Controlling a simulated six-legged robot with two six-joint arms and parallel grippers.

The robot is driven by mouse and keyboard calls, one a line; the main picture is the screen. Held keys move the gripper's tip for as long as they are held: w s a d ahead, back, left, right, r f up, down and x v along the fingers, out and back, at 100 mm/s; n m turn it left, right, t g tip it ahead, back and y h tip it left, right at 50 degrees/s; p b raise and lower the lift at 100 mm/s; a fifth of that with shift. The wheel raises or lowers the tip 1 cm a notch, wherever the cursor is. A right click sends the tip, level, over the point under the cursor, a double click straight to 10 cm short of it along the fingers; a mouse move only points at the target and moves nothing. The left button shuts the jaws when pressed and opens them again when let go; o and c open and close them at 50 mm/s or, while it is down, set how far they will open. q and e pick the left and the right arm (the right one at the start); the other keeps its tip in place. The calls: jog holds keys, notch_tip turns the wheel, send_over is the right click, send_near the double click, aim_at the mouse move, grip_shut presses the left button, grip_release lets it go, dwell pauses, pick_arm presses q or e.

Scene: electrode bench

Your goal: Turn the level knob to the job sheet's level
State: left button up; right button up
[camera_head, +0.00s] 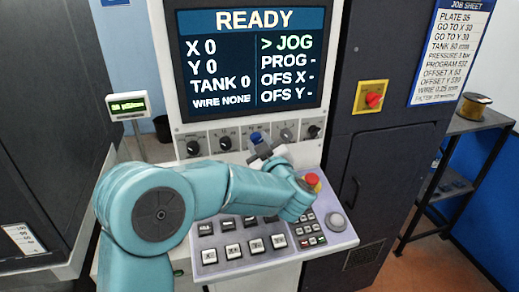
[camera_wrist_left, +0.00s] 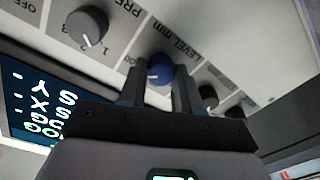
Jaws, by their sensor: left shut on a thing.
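The blue level knob (camera_head: 256,138) is on the sloped strip under the screen, in a row of dark knobs. In the left wrist view the blue knob (camera_wrist_left: 159,68) sits beside the label LEVEL mm, with a short white mark on its face. My left gripper (camera_head: 260,147) is at the knob, and its two fingers (camera_wrist_left: 158,84) are shut on the knob's sides. The job sheet (camera_head: 450,50) hangs at the upper right; its TANK line gives a level in mm, the figure too small to be sure of. The screen (camera_head: 252,58) reads READY and TANK 0.
Dark knobs stand close on both sides, one being a grey-black knob (camera_wrist_left: 86,26) by the PRES label. Below are a button panel (camera_head: 245,240) and a red stop button (camera_head: 312,180). A red switch on a yellow plate (camera_head: 371,98) is on the dark cabinet to the right.

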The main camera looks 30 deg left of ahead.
pick_arm(q)
jog(key=shift+d+f+n+h+b, duration=0.1)
jog(key=shift+n+h+b, duration=0.05)
jog(key=shift+n+b, duration=1.5)
jog(key=shift+f+n+h+b, duration=0.1)
jog(key=shift+n+h+b, duration=0.05)
jog(key=shift+n+b, duration=1.45)
jog(key=shift+b, duration=0.3)
jog(key=o, duration=1.1)
jog(key=shift+w, duration=0.1)
jog(key=shift+c, duration=0.2)
jog(key=shift+w, duration=0.1)
